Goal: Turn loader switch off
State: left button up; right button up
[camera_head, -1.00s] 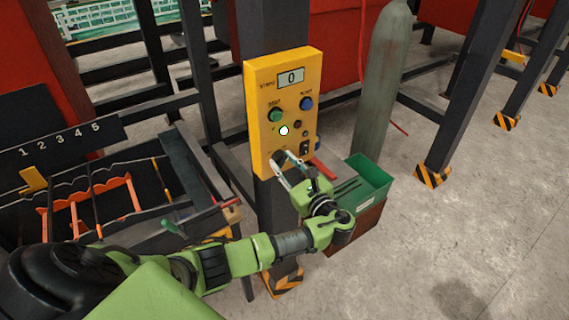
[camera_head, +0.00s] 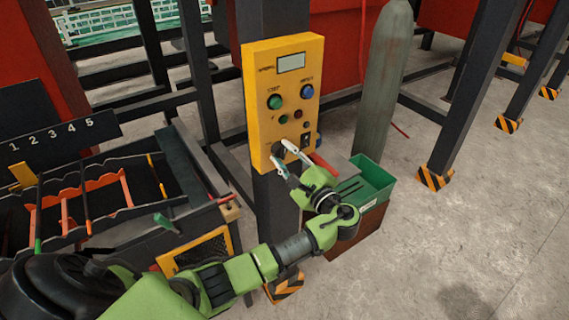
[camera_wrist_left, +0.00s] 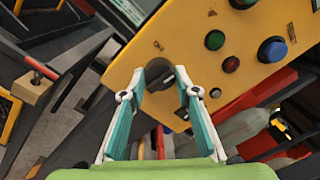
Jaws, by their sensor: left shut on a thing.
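The yellow control panel (camera_head: 257,110) stands on a dark post in the head view. Its display (camera_head: 291,62) is blank, and the small lamp (camera_head: 283,119) below the buttons is unlit. A black rotary switch (camera_wrist_left: 160,75) sits near the panel's lower left corner; in the head view my fingers partly cover it. My left gripper (camera_head: 282,155) is at this corner. In the left wrist view its two fingers (camera_wrist_left: 160,82) stand on either side of the switch, shut on it. My right gripper is in neither view.
Green (camera_head: 275,102) and blue (camera_head: 307,91) buttons sit higher on the panel. A black rocker switch (camera_head: 306,141) is just right of my fingers. A green bin (camera_head: 372,182) and a grey cylinder (camera_head: 383,90) stand to the right. A rack (camera_head: 190,215) stands left.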

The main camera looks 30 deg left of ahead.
pick_arm(q)
jog(key=n+b, duration=0.6)
jog(key=b, duration=0.1)
jog(key=f+n+b, duration=0.1)
jog(key=n+b, duration=0.2)
jog(key=b, duration=0.1)
jog(key=shift+g+y, duration=0.3)
jog(key=shift+r+n+b, duration=0.3)
jog(key=shift+n+b, duration=0.6)
jog(key=shift+b, duration=0.5)
jog(key=o, duration=1.1)
jog(key=shift+d+r, duration=0.1)
